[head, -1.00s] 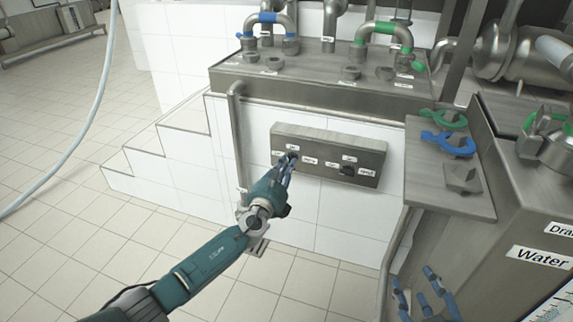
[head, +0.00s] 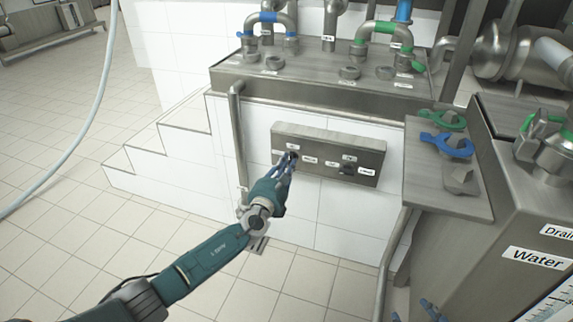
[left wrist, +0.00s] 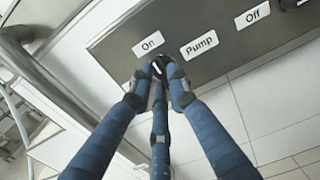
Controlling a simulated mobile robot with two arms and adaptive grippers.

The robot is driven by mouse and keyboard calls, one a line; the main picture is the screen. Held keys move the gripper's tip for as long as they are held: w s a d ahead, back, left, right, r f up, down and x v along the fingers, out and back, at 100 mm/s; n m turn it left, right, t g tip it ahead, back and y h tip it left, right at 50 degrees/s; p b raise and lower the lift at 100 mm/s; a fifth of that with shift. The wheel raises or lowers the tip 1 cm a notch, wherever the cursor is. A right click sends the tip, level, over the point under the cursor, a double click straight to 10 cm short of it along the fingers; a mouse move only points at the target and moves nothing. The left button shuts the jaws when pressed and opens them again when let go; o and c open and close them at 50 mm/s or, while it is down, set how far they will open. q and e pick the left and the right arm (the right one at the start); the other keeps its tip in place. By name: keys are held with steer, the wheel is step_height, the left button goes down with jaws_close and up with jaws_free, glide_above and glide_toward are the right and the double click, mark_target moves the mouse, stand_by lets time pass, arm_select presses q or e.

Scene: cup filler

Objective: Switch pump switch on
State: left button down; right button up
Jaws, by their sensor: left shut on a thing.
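The pump switch (left wrist: 158,66) is a small dark knob on the left part of a grey metal panel (head: 322,142). In the left wrist view an "On" label is above it and a "Pump" label to its right. The left gripper (left wrist: 159,74) is shut on the knob with its blue fingers, which hide most of it, so I cannot tell its exact turn. In the head view the left gripper (head: 290,162) reaches the panel from below. Only bits of the right gripper's blue fingers (head: 431,309) show at the bottom edge.
A second black knob (head: 347,169) is on the panel's right. Pipes with blue (head: 268,17) and green (head: 384,27) handles stand above. A metal side ledge (head: 430,185) bears green and blue clamps. A vertical pipe (head: 238,135) stands left of the panel.

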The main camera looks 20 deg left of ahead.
arm_select(q)
steer(key=shift+f, duration=0.1)
steer(key=c, duration=1.7)
jaws_free()
steer(key=shift+o, duration=0.2)
steer(key=shift+s, duration=0.15)
steer(key=s, duration=1.1)
steer(key=shift+s+a, duration=0.25)
steer(key=shift+s, duration=0.15)
